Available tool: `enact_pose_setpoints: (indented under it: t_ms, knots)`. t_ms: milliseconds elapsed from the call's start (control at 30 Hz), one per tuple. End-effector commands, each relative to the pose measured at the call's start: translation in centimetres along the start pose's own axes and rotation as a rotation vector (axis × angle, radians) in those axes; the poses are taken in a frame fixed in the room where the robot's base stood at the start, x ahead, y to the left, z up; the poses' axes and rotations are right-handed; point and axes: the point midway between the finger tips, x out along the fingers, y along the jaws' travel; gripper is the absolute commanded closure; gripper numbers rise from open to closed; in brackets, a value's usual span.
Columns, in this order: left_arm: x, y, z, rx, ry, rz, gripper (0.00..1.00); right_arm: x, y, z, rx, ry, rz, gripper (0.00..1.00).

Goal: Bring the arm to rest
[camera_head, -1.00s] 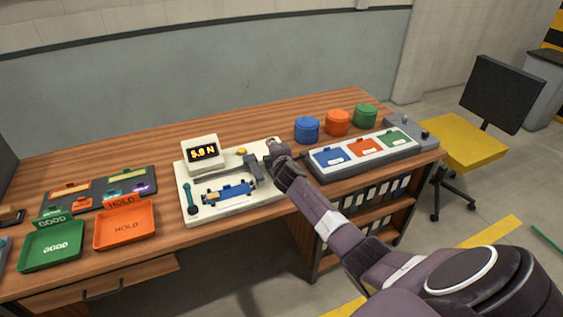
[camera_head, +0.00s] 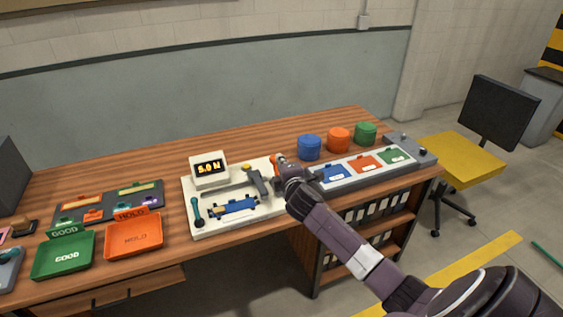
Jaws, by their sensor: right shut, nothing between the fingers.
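My right arm reaches in from the lower right. Its gripper (camera_head: 279,161) is shut and empty, over the right edge of the white test fixture (camera_head: 226,226) on the wooden desk. The fixture carries a display (camera_head: 209,170) reading what looks like 5.0 N, a yellow button (camera_head: 246,167), a grey lever part (camera_head: 258,183) and a blue roller piece (camera_head: 233,207) lying across its front. I cannot tell whether the gripper touches the fixture. The fingertips are small and partly hidden by the wrist. My left gripper is not in view.
A green GOOD tray (camera_head: 45,270) and an orange HOLD tray (camera_head: 134,250) lie at the left. Blue (camera_head: 309,148), orange (camera_head: 339,140) and green (camera_head: 365,133) round containers stand behind a grey panel (camera_head: 341,186) with coloured sections. A yellow chair (camera_head: 464,160) stands at the right.

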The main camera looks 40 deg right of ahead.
Motion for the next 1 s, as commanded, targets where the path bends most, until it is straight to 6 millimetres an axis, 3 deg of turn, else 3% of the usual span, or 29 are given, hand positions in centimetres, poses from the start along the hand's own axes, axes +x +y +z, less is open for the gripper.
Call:
enact_pose_setpoints:
  t_ms: [200, 767, 867, 967, 1000]
  knots:
    - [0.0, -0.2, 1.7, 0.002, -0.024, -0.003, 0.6, -1.0, 0.3, 0.0, 0.0, 0.0, -0.001, 1.0]
    - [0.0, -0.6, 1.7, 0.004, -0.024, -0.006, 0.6, -1.0, 0.3, 0.0, 0.0, 0.0, -0.002, 1.0]
    - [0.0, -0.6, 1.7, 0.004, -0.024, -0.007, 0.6, -1.0, -1.0, -0.1, 0.011, 0.002, -0.021, 1.0]
    - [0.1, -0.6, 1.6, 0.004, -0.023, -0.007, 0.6, -0.9, -5.0, -0.3, 0.047, 0.006, -0.083, 1.0]
    - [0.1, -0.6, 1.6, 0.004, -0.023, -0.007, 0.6, -1.0, -7.4, -0.4, 0.069, 0.008, -0.117, 1.0]
